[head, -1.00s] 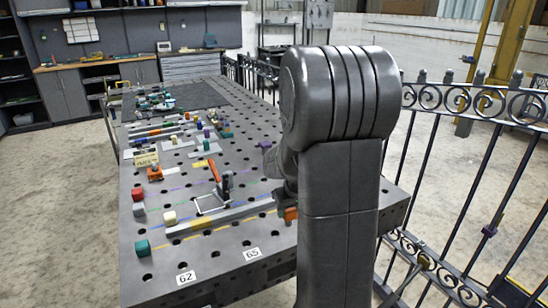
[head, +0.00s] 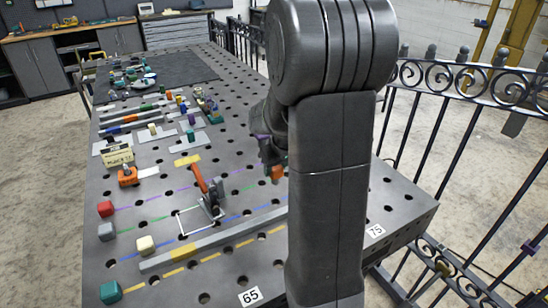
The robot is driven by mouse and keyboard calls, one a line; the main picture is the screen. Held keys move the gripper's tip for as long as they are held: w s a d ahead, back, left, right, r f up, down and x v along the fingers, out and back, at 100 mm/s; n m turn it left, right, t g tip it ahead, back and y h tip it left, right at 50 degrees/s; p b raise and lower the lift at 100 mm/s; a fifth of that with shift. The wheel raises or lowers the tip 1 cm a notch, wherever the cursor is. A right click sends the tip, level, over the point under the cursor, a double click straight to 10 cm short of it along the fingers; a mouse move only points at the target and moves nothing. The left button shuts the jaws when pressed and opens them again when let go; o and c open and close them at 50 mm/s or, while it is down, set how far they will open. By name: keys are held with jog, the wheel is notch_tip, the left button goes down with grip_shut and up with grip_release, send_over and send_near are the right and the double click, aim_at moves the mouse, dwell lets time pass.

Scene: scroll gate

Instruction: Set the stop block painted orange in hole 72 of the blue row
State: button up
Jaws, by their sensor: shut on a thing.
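The orange stop block (head: 276,173) is in my gripper (head: 271,161), in the middle of the head view. The gripper is shut on it, partly hidden behind my arm. Whether the block touches the table is hard to tell. The blue row is a thin blue line (head: 232,217) across the perforated table, near the white-outlined square and the red-handled clamp. Labels 65 (head: 250,296) and 75 (head: 375,231) stand on the table's front edge. My arm covers the stretch between them, so I cannot make out hole 72.
A long grey bar (head: 205,241) lies in front of the red-handled clamp (head: 207,192). A black iron fence (head: 450,130) runs along the right.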

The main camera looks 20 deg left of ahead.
aim_at(277, 181)
jog(key=shift+f+b, duration=2.05)
jog(key=shift+f, duration=1.1)
jog(key=shift+d+f, duration=0.1)
jog(key=shift+f+b, duration=0.7)
jog(key=shift+b, duration=0.15)
jog(key=shift+f+b, duration=1.25)
jog(key=shift+f, duration=0.15)
jog(key=o, duration=1.2)
jog(key=shift+s, duration=0.1)
jog(key=shift+o, duration=0.2)
jog(key=v, duration=1.3)
jog(key=shift+d+r+p, duration=0.2)
jog(key=shift+r+p, duration=0.1)
jog(key=shift+r, duration=0.05)
jog(key=shift+f, duration=0.1)
